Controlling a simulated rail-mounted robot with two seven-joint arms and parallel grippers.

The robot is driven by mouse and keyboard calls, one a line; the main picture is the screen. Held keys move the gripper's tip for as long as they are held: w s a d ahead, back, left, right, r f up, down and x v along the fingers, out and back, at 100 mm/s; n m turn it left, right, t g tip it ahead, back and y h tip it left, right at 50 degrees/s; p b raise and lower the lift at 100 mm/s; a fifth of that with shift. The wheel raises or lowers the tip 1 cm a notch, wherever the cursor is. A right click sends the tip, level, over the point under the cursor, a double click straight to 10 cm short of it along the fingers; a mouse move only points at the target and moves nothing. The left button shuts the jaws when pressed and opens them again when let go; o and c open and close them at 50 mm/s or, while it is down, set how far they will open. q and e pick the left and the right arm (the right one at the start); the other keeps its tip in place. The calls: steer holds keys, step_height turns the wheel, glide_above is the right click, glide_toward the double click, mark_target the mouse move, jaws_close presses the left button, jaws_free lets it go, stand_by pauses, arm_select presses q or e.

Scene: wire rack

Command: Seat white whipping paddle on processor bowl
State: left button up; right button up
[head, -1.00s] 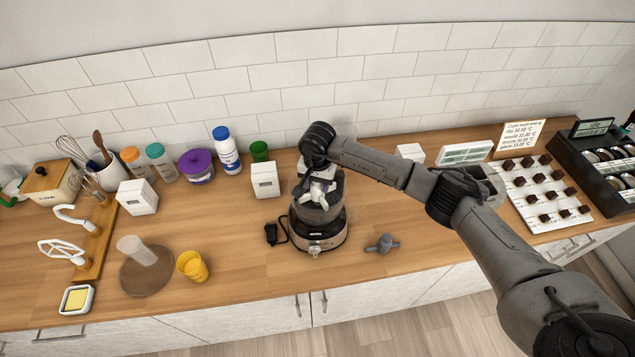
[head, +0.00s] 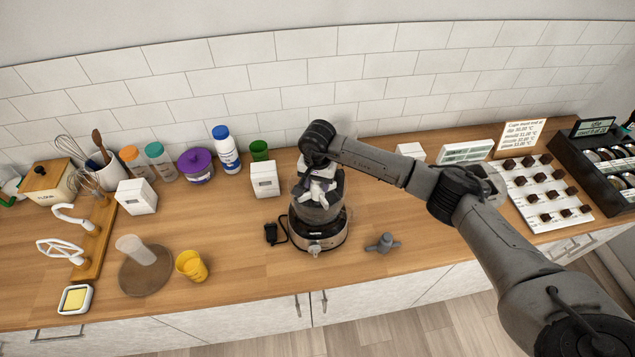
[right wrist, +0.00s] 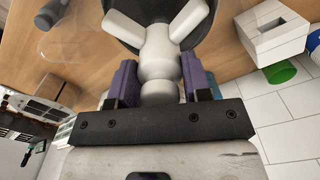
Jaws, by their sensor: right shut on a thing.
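The processor (head: 320,232) stands on the counter with its dark, see-through bowl (head: 318,212) on top. My right gripper (head: 318,172) is directly above the bowl, pointing down. In the right wrist view its two purple-padded fingers (right wrist: 158,84) are shut on the hub of the white whipping paddle (right wrist: 158,45). The paddle's arms spread over the dark bowl opening (right wrist: 130,38). In the head view the paddle (head: 318,190) shows at the bowl's mouth under the gripper. I cannot tell whether it is resting on the bowl's centre. My left gripper is not in view.
A grey knobbed part (head: 382,243) lies right of the processor. A white box (head: 264,180) stands behind left. The counter's front middle is clear.

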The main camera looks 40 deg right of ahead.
steer(key=shift+f+b, duration=0.15)
steer(key=shift+b, duration=0.2)
stand_by(0.6)
stand_by(0.6)
steer(key=shift+f+b, duration=0.3)
steer(key=shift+b, duration=0.05)
steer(key=shift+f+b, duration=0.35)
steer(key=shift+f, duration=0.1)
stand_by(0.5)
steer(key=shift+f+b, duration=0.35)
steer(key=shift+b, duration=0.15)
steer(key=shift+f, duration=0.15)
steer(key=shift+f+b, duration=0.35)
steer(key=shift+b, duration=0.3)
